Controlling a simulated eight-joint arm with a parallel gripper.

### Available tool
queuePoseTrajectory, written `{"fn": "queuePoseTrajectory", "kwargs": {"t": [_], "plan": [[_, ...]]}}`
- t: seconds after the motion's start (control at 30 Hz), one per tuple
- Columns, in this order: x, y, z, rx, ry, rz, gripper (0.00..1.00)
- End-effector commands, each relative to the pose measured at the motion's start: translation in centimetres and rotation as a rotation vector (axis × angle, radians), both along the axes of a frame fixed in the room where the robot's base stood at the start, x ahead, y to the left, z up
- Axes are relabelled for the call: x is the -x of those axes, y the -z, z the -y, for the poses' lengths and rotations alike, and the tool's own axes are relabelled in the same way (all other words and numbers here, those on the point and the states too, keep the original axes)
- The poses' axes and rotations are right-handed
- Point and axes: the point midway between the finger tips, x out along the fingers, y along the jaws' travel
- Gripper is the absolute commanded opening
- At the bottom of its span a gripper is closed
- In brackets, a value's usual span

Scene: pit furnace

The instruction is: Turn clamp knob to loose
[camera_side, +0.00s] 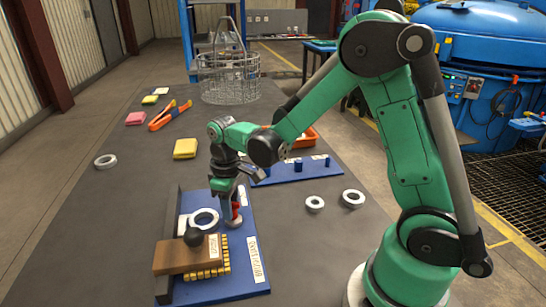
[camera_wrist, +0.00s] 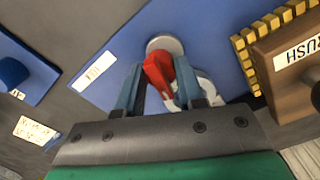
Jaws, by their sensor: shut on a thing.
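The red clamp knob (camera_wrist: 158,72) sits on a round grey base (camera_wrist: 165,43) on the blue board (camera_wrist: 105,85). In the side view the knob (camera_side: 237,209) stands upright near the board's far right part, partly hidden by my gripper. My gripper (camera_wrist: 157,88) points down and is shut on the red knob, one finger on each side. It also shows in the side view (camera_side: 232,204). A pale metal ring (camera_side: 204,218) lies on the board just left of the knob; in the wrist view my fingers partly hide it.
A brown brush (camera_side: 185,254) with yellow bristles and a black handle knob sits at the board's near end. A blue peg board (camera_side: 290,173) stands behind right. Loose rings (camera_side: 353,198) lie to the right. A yellow block (camera_side: 185,149) and orange-handled tongs (camera_side: 169,115) lie farther back.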

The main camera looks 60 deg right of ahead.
Motion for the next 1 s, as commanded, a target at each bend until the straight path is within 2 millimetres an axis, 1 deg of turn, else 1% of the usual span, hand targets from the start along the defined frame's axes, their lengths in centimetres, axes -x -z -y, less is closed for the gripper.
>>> {"fn": "queuePoseTrajectory", "kwargs": {"t": [0.2,0.4,0.97,1.0], "plan": [[0.0,-0.02,0.0,0.0,-0.13,0.0,0.0],[0.0,-0.02,0.0,0.0,-0.2,0.0,0.0],[-0.01,-0.02,0.0,0.0,-0.233,0.0,0.0],[-0.01,-0.02,0.0,0.0,-0.233,0.0,0.36]]}}
